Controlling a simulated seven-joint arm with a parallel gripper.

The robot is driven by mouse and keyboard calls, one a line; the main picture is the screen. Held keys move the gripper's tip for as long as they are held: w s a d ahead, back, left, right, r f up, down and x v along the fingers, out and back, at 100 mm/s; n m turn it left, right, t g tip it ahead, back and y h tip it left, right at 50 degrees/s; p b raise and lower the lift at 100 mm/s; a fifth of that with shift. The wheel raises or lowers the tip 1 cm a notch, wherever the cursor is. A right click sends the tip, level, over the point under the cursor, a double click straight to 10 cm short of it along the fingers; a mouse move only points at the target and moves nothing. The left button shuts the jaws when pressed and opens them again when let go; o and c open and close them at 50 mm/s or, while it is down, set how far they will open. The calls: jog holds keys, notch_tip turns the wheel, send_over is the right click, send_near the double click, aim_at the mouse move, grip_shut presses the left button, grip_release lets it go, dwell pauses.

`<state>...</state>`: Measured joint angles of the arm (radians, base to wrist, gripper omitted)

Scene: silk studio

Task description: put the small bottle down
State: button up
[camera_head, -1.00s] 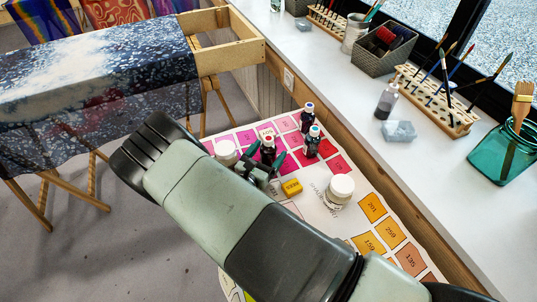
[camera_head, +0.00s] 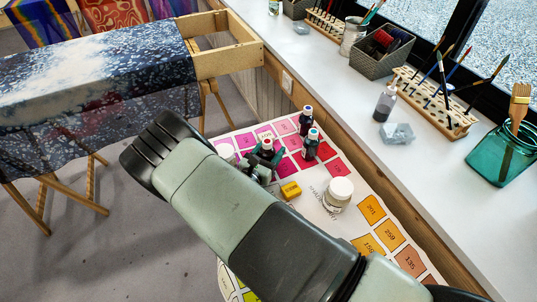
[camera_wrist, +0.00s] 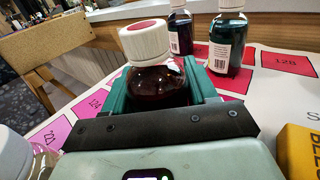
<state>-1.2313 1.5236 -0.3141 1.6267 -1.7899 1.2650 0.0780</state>
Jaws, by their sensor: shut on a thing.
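The small bottle (camera_wrist: 155,82) has dark red contents and a white cap with a red top. It stands upright between the green fingers of my gripper (camera_wrist: 160,95) in the wrist view, and the fingers are shut on it. In the head view the bottle (camera_head: 267,148) shows above the colour chart (camera_head: 318,195), partly hidden by my gripper. Its base is hidden, so I cannot tell whether it touches the chart.
Two dark bottles, one with a blue cap (camera_head: 306,120) and one with a teal cap (camera_head: 311,145), stand just behind. A yellow block (camera_head: 290,191) and white-lidded jar (camera_head: 338,194) are to the right. Another white-lidded jar (camera_head: 226,154) is close on the left.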

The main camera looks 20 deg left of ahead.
notch_tip(320, 180, up, 10)
jog(key=shift+r, duration=0.2)
notch_tip(320, 180, up, 14)
jog(key=w+d+m+g+h, duration=0.1)
jog(key=w+d+h, duration=0.15)
jog(key=d, duration=0.35)
jog(key=w+d+m+h, duration=0.2)
jog(key=w+d, duration=0.2)
jog(key=d, duration=0.2)
jog(key=m+g+h, duration=0.9)
jog(key=g+h, duration=0.1)
send_over(468, 187)
jog(key=shift+y, duration=0.25)
jog(key=shift+w+d+f, duration=0.1)
jog(key=shift+f, duration=7.45)
jog(key=shift+f, duration=0.1)
